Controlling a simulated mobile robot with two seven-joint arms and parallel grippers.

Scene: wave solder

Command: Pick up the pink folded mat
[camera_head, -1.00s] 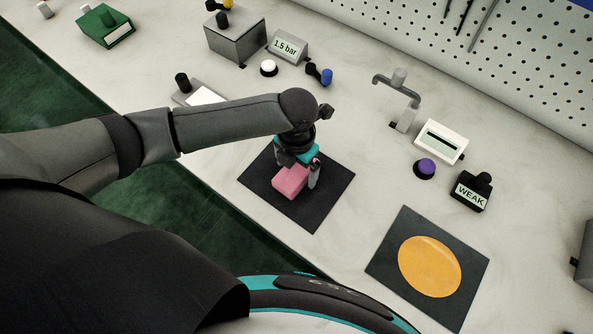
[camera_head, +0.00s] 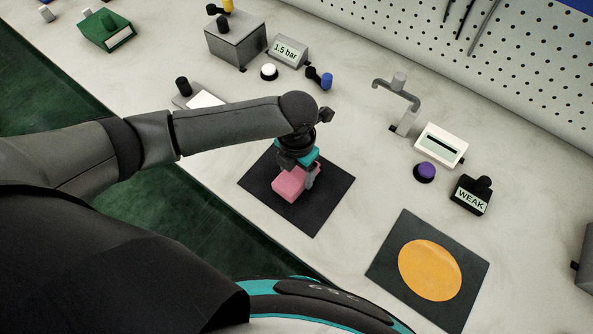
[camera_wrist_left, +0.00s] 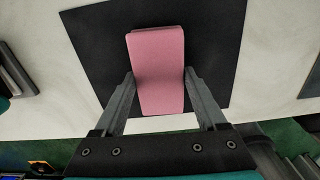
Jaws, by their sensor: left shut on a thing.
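The pink folded mat (camera_head: 289,184) is a small block over the black square mat (camera_head: 318,212) near the bench's front edge. My left gripper (camera_head: 304,182) comes down over it from above and is shut on it. In the left wrist view the pink folded mat (camera_wrist_left: 157,70) lies between the two fingers of my left gripper (camera_wrist_left: 158,84), one finger against each long side. I cannot tell whether the pink mat still touches the black mat. My right gripper is not in view.
A dark mat with an orange disc (camera_head: 430,269) lies to the right. A purple button (camera_head: 425,171), a black "WEAK" block (camera_head: 471,195), a white display box (camera_head: 440,145) and a grey tap (camera_head: 402,105) stand behind. A pegboard (camera_head: 500,60) is at the back.

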